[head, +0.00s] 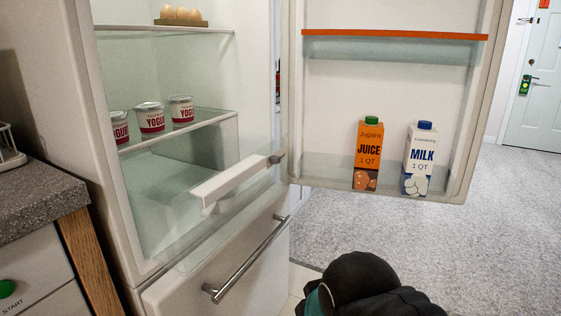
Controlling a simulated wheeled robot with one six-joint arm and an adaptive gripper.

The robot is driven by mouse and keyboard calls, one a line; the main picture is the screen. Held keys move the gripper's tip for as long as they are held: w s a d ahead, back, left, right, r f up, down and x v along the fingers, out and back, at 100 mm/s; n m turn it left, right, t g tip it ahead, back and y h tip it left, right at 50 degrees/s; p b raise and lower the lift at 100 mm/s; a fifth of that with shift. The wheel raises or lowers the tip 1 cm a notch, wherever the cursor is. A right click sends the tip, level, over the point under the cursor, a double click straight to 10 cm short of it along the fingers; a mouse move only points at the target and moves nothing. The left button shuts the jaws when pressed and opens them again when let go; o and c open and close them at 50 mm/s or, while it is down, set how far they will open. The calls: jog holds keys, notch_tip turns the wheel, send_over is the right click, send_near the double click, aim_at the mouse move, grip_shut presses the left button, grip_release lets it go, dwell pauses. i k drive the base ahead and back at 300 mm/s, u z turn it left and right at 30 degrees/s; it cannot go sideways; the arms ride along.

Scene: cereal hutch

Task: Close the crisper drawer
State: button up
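The refrigerator (188,30) stands open in the head view. The crisper drawer (238,182) is low in its compartment, a clear bin with a white front rail and a small grey handle end at the right. It appears pulled out, its front jutting past the fridge opening. Dark rounded parts of my arm show at the bottom edge, right of the fridge and apart from the drawer. No gripper fingers show.
The fridge door (395,95) is swung open to the right, holding a juice carton (368,150) and a milk carton (420,155). Yogurt cups (150,117) and eggs (181,14) sit on shelves. A lower drawer has a metal handle (245,262). A counter (40,200) is left; carpet (430,230) is clear.

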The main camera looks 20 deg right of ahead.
aim_at(217, 187)
jog(key=u, duration=0.45)
jog(key=k, duration=1.1)
jog(key=z, duration=0.05)
jog(key=i, duration=0.55)
jog(key=z, duration=0.1)
